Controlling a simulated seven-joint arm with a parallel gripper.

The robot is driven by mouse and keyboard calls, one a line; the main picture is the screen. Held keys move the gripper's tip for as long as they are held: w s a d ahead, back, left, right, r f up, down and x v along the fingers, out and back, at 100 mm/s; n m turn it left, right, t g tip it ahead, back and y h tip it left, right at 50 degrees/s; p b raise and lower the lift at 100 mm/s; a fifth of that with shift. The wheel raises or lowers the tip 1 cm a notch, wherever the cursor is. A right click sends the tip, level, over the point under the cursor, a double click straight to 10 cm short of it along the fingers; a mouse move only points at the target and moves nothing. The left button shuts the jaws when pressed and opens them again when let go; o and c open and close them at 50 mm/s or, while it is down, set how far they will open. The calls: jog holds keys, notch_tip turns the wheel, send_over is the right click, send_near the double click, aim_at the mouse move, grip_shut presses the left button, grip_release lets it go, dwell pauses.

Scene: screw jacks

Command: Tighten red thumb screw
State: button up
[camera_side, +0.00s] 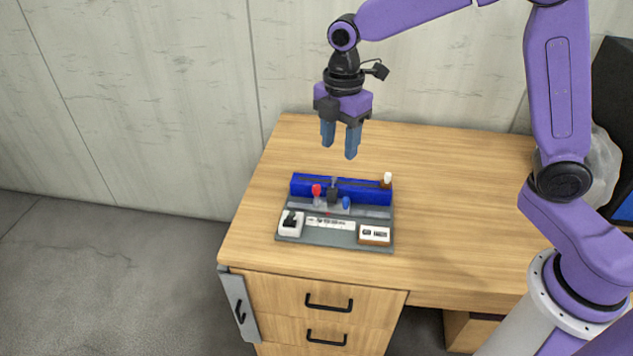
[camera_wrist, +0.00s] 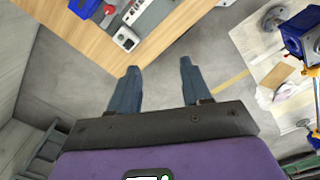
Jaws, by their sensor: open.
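The red thumb screw (camera_side: 316,190) stands on the left part of a grey screw-jack board (camera_side: 345,240) on the desk. A blue thumb screw (camera_side: 346,202) stands to its right, and a small dark block (camera_side: 332,194) sits between them near a blue rail (camera_side: 360,191). My gripper (camera_side: 339,147) is open and empty in the air above the rear of the board, apart from everything. In the wrist view its two fingers (camera_wrist: 158,85) are spread with floor behind them.
A white switch box (camera_side: 290,224) sits at the board's front left, and a display box (camera_side: 374,234) at its front right. A small white-topped knob (camera_side: 387,180) stands at the rail's right end. The wooden desktop (camera_side: 455,215) is clear to the right.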

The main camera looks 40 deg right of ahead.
aim_at(317, 186)
jog(key=w+d+f+n, duration=0.2)
jog(key=w, duration=0.4)
jog(key=w+d+f+n, duration=0.1)
jog(key=w+f+n, duration=0.1)
jog(key=w, duration=0.4)
notch_tip(317, 186, down, 17)
jog(key=shift+d+f, duration=0.1)
jog(key=shift+d, duration=0.05)
grip_shut()
